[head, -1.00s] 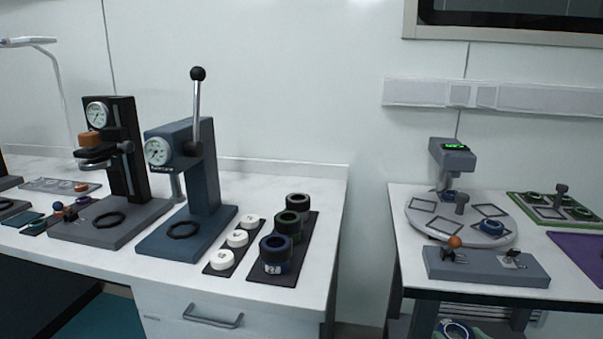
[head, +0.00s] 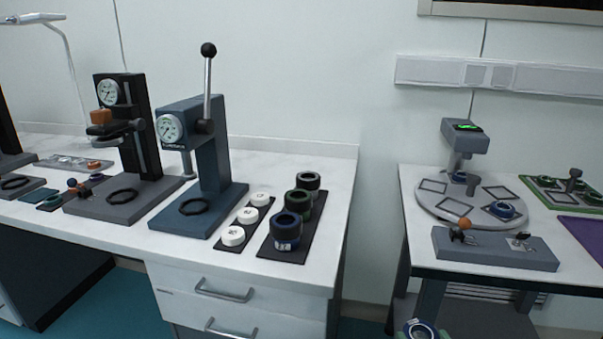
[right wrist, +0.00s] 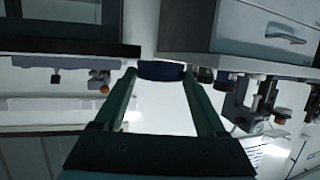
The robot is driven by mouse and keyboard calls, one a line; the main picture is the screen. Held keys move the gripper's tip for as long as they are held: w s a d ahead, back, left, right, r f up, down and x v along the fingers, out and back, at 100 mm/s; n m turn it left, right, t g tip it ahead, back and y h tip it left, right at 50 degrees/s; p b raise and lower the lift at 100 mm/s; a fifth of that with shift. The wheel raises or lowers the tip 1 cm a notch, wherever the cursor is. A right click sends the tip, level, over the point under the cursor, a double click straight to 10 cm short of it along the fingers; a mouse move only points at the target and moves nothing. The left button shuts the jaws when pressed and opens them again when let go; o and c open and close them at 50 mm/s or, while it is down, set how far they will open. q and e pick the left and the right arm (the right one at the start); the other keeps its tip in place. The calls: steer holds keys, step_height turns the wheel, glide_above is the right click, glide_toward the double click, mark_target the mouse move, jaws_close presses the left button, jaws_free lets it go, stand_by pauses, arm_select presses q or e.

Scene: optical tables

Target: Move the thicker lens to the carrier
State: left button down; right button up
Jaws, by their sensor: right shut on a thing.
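My right gripper (right wrist: 162,85) is shut on a blue-rimmed round lens (right wrist: 162,71), which shows edge-on between the fingertips in the right wrist view. In the head view the held lens (head: 420,329) is at the bottom edge, in front of the right table and below its top; the fingers are mostly cut off there. I cannot tell which thing is the carrier, or compare lens thicknesses. My left gripper is out of view.
A grey block (head: 490,252) with an orange knob stands at the right table's front. A green tray (head: 548,188) and purple mat (head: 580,229) lie to its right. The left table (head: 330,210) bears two presses, white caps and dark cylinders. A gap separates the tables.

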arm_select(q)
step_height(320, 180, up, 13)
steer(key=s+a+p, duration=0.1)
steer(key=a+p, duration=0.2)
steer(key=p, duration=1.2)
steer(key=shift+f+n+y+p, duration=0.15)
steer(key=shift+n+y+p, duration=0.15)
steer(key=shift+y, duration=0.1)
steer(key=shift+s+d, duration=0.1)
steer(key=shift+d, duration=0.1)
